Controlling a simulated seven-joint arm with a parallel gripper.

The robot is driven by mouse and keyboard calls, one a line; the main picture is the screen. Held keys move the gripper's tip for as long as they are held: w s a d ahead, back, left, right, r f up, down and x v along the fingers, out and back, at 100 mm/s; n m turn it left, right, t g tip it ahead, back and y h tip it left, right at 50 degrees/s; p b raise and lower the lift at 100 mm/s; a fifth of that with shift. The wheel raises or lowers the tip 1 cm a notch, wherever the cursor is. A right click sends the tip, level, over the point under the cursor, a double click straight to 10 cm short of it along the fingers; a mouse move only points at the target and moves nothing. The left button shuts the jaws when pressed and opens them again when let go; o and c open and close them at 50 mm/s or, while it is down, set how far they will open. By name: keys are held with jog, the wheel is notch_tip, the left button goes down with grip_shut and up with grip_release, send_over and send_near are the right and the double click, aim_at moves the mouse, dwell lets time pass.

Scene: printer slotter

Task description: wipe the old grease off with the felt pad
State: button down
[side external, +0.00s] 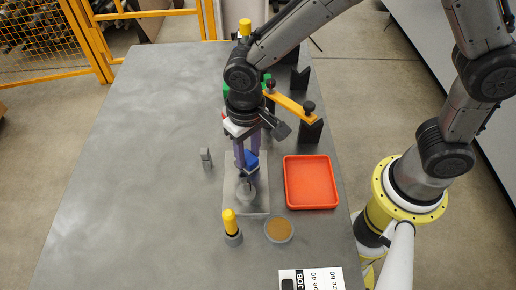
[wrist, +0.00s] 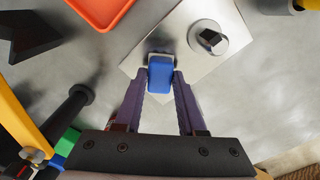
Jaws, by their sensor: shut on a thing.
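My gripper (side external: 245,158) has purple fingers and is shut on the felt pad, a blue block (side external: 251,160) with a pale layer along its far edge in the wrist view (wrist: 160,76). The pad is over the edge area of a pale metal plate (side external: 233,203). I cannot tell whether it touches the plate. A round metal piece with a dark square centre (wrist: 208,38) stands on the plate, beside the pad and apart from it. It also shows in the side view (side external: 246,190). I cannot make out old grease on the plate.
A red tray (side external: 311,182) lies right of the plate. A dish of brown stuff (side external: 279,230) and a yellow-handled tool (side external: 230,222) stand in front. A small grey block (side external: 206,158) is at left. A yellow bar (side external: 290,104) and dark stands are behind. The table's left is clear.

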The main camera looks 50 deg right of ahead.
jog(key=shift+w+a+f, duration=0.1)
jog(key=shift+w+a, duration=1.3)
jog(key=shift+s+d, duration=2.5)
jog(key=shift+w+a, duration=2.6)
jog(key=shift+s+d, duration=2.6)
notch_tip(320, 180, up, 8)
jog(key=shift+r, duration=0.2)
